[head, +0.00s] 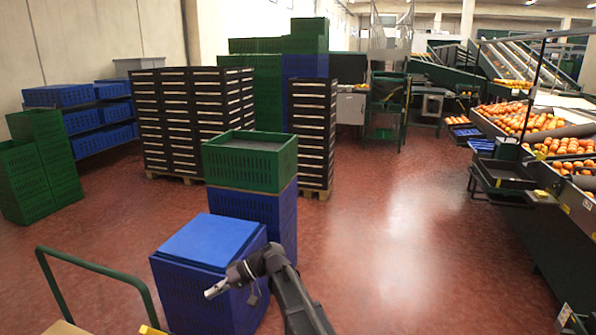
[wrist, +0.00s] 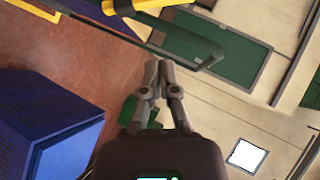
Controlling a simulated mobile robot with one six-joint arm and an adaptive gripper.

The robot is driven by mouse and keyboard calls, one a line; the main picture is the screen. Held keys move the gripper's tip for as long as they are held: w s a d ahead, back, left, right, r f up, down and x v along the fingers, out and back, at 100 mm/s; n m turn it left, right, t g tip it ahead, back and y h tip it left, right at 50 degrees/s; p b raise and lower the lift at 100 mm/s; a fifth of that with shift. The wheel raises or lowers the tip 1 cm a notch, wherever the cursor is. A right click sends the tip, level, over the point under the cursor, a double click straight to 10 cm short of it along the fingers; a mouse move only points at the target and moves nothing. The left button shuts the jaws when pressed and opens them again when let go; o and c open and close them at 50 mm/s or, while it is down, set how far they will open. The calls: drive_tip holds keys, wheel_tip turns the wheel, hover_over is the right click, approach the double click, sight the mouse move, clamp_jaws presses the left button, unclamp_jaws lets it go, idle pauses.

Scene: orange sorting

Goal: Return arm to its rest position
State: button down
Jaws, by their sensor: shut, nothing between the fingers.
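My gripper (head: 213,291) shows at the lower middle of the head view, in front of the blue crate stack, pointing left. Its two grey fingers also show in the wrist view (wrist: 158,66), close together with nothing held between them. My dark arm (head: 297,305) rises from the bottom edge and bends at the wrist. The blue stack (head: 192,290) stands directly behind the gripper in the head view. Whether the gripper touches it cannot be told.
A green crate (head: 250,180) tops another blue stack. A green cart handle (head: 95,265) stands at lower left. Black crate stacks (head: 195,120) stand further back. A conveyor with oranges (head: 540,125) runs along the right. Red floor (head: 400,240) is clear between.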

drive_tip(key=s+d+f+m+t+h, duration=0.2)
drive_tip(key=s+d+f+m+h, duration=0.15)
drive_tip(key=d, duration=1.05)
drive_tip(key=s+d+f+m+t+h, duration=0.25)
drive_tip(key=d+f+h, duration=0.2)
drive_tip(key=d, duration=0.95)
drive_tip(key=s+d+f+m+t+h, duration=0.1)
drive_tip(key=s+d+f+m+h, duration=0.2)
drive_tip(key=d, duration=1.1)
wheel_tip(320, 180, up, 16)
drive_tip(key=h+p, duration=0.1)
drive_tip(key=p, duration=1.4)
drive_tip(key=shift+w+f+n+p, duration=0.25)
drive_tip(key=shift+n+p, duration=0.15)
